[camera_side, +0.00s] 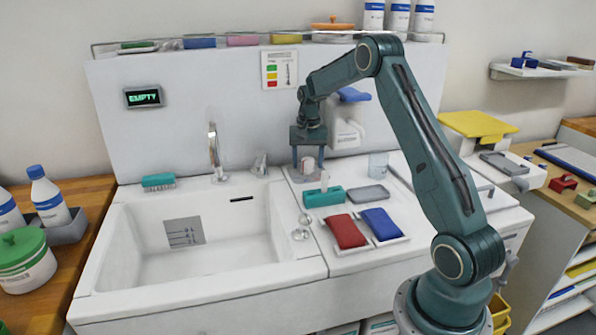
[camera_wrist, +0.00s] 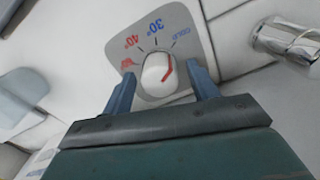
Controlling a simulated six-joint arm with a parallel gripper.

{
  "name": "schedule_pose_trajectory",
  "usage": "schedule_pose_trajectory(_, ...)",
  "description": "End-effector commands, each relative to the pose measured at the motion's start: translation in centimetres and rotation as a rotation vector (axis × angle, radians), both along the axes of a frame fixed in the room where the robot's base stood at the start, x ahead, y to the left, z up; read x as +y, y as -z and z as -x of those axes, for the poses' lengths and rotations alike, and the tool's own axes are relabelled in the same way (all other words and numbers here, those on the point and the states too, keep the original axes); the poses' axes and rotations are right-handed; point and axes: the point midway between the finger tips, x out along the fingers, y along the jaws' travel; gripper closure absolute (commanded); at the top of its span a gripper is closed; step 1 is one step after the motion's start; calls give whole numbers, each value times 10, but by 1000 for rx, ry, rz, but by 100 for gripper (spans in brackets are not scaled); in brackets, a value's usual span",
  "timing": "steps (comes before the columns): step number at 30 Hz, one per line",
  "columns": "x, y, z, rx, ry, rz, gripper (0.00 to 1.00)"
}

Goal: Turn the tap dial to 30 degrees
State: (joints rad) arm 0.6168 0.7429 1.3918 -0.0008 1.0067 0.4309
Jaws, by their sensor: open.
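The tap dial (camera_wrist: 158,72) is a round white knob with a red pointer line. It sits on a grey plate (camera_wrist: 190,47) marked COLD, blue 30°, red 40° and a further red label that is partly hidden. The pointer slants up and right in the wrist view, closest to the COLD side and off the 30° mark. My gripper (camera_wrist: 160,74) is open, with one finger on each side of the dial and visible gaps between. In the side view my gripper (camera_side: 308,158) points down over the counter right of the sink, and its fingers partly hide the dial.
A chrome fitting (camera_wrist: 290,38) lies close to the plate. The sink (camera_side: 190,240) and curved spout (camera_side: 214,150) are to the left. A teal box (camera_side: 323,197), grey dish (camera_side: 368,194), clear cup (camera_side: 378,165) and white dispenser (camera_side: 348,125) stand near my gripper. A wall display (camera_side: 143,96) reads EMPTY.

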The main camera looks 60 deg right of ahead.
Motion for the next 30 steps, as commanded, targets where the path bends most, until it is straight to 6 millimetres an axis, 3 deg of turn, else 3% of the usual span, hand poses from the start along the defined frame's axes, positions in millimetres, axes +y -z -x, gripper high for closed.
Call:
schedule_pose_trajectory(11, 0, 4, 0, 0, 0, 0, 41)
schedule_pose_trajectory(18, 0, 4, 0, 0, 0, 0, 86)
schedule_pose_trajectory(30, 0, 4, 0, -1, -53, 1, 85)
